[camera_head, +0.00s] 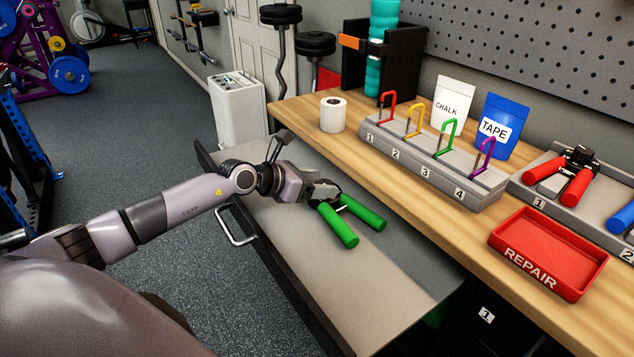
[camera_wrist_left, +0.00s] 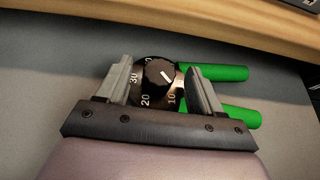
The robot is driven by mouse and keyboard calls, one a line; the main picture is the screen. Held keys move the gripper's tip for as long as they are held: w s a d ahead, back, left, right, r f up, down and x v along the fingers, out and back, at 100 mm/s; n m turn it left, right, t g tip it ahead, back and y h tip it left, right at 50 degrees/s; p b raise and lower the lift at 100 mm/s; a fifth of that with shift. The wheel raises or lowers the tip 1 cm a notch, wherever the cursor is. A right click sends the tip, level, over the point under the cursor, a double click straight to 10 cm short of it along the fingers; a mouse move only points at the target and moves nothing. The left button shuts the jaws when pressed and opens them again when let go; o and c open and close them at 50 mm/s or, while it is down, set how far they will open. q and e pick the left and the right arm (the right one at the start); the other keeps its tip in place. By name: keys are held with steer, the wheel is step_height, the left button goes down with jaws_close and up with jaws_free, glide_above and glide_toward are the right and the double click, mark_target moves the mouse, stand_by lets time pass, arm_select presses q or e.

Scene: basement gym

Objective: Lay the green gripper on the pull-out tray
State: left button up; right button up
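The green gripper has two green handles (camera_head: 338,225) and a black numbered dial (camera_wrist_left: 158,75). In the head view it is over the pull-out tray (camera_head: 330,285), its handles pointing right and toward the front. My left gripper (camera_head: 322,192) reaches in from the left above the tray. In the left wrist view its two fingers (camera_wrist_left: 158,85) stand against opposite sides of the dial, shut on it. The handles look at or just above the tray surface; I cannot tell whether they touch it. My right gripper is not in view.
The wooden bench top (camera_head: 400,175) runs along the right of the tray. It holds a numbered rack (camera_head: 435,170) with coloured hooks, a red REPAIR bin (camera_head: 548,255), a tape roll (camera_head: 333,115) and pouches. The tray has bare room toward the front. Its handle (camera_head: 236,228) sticks out left.

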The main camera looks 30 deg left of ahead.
arm_select(q)
steer(key=shift+r, duration=0.2)
steer(key=v, duration=1.2)
steer(key=shift+f, duration=0.15)
stand_by(0.5)
